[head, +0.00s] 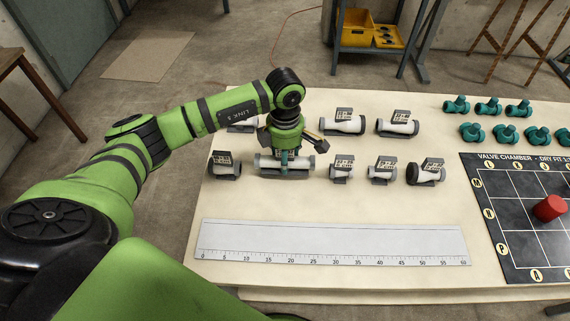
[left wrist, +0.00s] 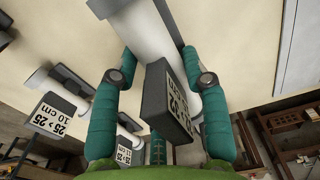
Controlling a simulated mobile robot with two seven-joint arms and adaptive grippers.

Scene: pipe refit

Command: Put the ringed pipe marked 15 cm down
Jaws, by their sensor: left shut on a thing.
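My left gripper (head: 284,158) is shut on a long white pipe (head: 268,165) with dark end rings, in the front row of pipes on the table. My right gripper is not in view.
A white ruler plate (head: 330,243) lies at the table's front, with bare table between it and the pipes. Pipes stand close: one left (head: 225,165), one right (head: 341,167), others behind (head: 343,123). Green fittings (head: 488,107) and a dark grid board (head: 500,205) are at the right.

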